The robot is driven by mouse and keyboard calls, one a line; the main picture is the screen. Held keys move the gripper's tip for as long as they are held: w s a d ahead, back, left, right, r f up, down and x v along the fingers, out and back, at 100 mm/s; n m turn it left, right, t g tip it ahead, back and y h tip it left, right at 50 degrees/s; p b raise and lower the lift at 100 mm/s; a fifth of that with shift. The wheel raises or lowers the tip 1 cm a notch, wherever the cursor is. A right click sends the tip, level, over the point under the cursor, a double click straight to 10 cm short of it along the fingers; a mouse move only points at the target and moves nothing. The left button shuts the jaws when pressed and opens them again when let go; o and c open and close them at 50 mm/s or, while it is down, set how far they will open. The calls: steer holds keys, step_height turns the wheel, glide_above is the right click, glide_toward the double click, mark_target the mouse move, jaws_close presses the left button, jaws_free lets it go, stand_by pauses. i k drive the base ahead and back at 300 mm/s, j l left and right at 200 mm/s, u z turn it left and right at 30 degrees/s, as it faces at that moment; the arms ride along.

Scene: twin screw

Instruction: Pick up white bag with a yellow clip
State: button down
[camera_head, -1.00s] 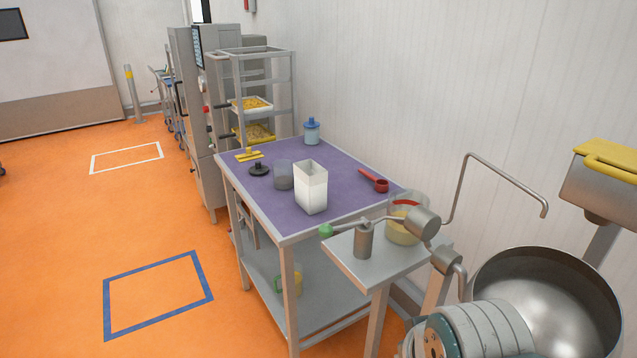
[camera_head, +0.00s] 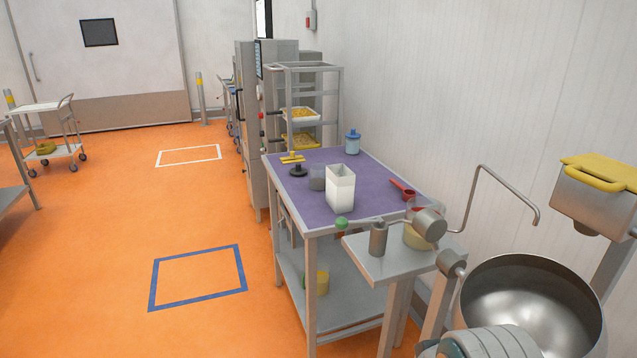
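I cannot make out a white bag with a yellow clip in this view. A white, open-topped, box-like container (camera_head: 340,190) stands upright on the purple-topped table (camera_head: 385,178). A small yellow object (camera_head: 292,158) is at the table's far left corner, beside a black knob-like object (camera_head: 298,170). Too little detail shows to tell whether the yellow object is a clip.
A grey cup (camera_head: 317,177), a blue-lidded jar (camera_head: 353,142) and a red scoop (camera_head: 402,189) are on the table. A steel bowl (camera_head: 530,300) stands at the lower right. A trolley (camera_head: 48,108) is far left. Orange floor (camera_head: 110,230) is clear left of the table.

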mark_target(340, 181)
steer(key=i+j, duration=0.15)
steer(key=j, duration=0.2)
steer(key=i+j+z, duration=0.1)
steer(key=j, duration=0.3)
steer(key=i+j, duration=0.15)
steer(key=j, duration=0.2)
steer(key=i+j, duration=0.1)
steer(key=j, duration=0.3)
steer(key=i+j+z, duration=0.1)
steer(key=j, duration=0.25)
steer(key=i, duration=0.5)
steer(key=i+l, duration=0.7)
steer(key=l, duration=0.15)
